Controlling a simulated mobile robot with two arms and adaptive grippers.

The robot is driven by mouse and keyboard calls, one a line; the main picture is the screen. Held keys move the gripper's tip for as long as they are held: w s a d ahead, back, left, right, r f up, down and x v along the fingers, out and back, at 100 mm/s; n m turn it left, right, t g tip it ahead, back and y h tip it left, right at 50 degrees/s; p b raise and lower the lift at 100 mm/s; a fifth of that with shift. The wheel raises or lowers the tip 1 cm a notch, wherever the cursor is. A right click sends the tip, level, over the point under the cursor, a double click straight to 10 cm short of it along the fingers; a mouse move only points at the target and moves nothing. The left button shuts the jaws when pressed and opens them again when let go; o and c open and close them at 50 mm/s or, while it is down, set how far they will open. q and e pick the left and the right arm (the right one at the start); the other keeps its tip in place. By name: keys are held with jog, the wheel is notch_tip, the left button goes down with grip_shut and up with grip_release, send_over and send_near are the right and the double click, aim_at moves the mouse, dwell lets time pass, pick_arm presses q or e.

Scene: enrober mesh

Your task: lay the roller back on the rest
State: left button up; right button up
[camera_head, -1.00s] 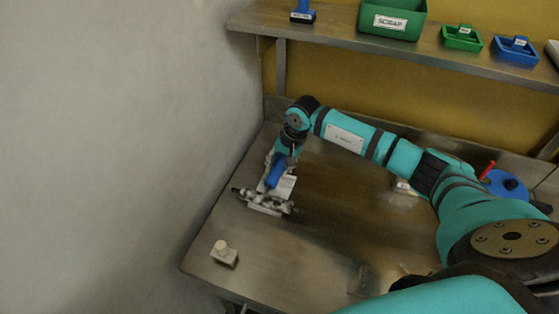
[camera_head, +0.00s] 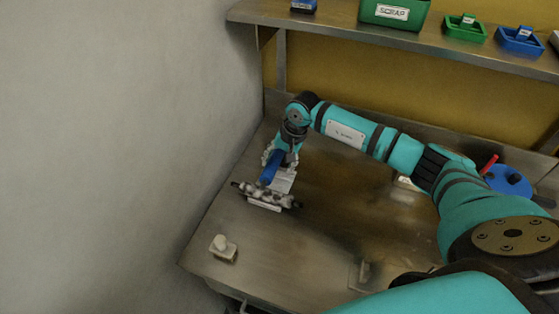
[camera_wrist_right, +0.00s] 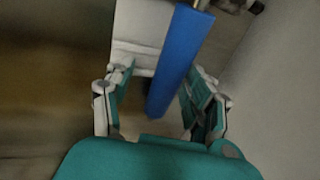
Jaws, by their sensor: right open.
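A blue bar (camera_head: 270,168), which looks like the roller or its handle, lies slanted at the back left of the steel table. It is beside or over a pale plate (camera_head: 284,181), behind a metal piece with knobbly parts (camera_head: 265,196). I cannot tell which of these is the rest. My right gripper (camera_head: 280,158) is at the bar's far end, pointing down. My left gripper is out of view.
A small pale block with a knob (camera_head: 223,247) stands at the table's front left. A grey wall (camera_head: 110,150) borders the left side. A shelf (camera_head: 340,31) at the back holds a green SCRAP bin (camera_head: 393,14) and small trays. The table's middle is mostly clear.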

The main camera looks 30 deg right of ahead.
jog(key=shift+r+p, duration=0.85)
jog(key=shift+p, duration=0.1)
jog(key=shift+s+d+r+b, duration=0.2)
jog(key=shift+r+b, duration=0.3)
jog(key=shift+b, duration=0.35)
jog(key=b+v, duration=0.3)
jog(key=v, duration=0.7)
jog(key=shift+r, duration=0.15)
jog(key=shift+a, duration=0.1)
